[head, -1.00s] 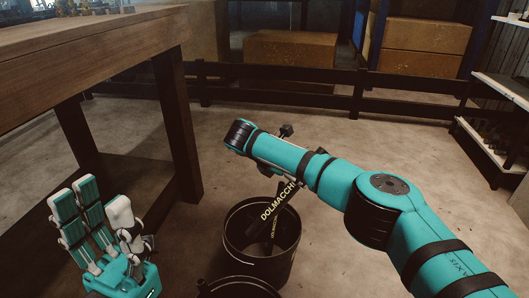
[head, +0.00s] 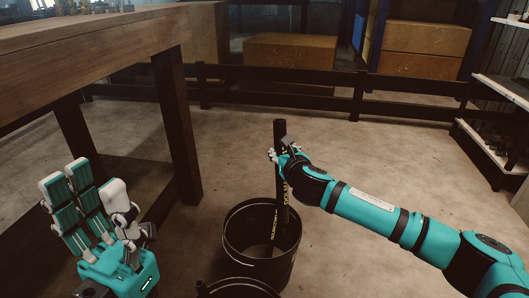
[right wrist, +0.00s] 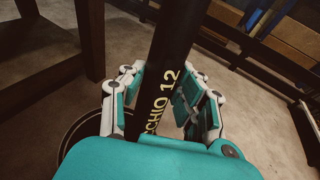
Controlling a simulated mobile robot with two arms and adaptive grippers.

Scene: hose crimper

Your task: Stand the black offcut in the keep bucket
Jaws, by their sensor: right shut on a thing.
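The black offcut (head: 280,135) is a black tube with yellow lettering. It stands nearly upright, its lower part inside the rim of a black bucket (head: 232,222). Its bottom end is hard to make out, so I cannot tell whether it rests on the bucket floor. My right gripper (head: 282,157) is shut on its upper part. In the right wrist view the fingers lie on both sides of the tube (right wrist: 172,50). A second dark piece with yellow lettering (head: 273,236) seems to lean inside the bucket. My left gripper (head: 102,200) is open and empty at lower left.
A second dark bucket (head: 240,288) stands nearer, cut off by the bottom edge, with a dark piece in it. A wooden table (head: 100,45) stands at left. A dark rail (head: 330,98) crosses behind, and shelves (head: 505,95) stand at right. Floor right of the bucket is clear.

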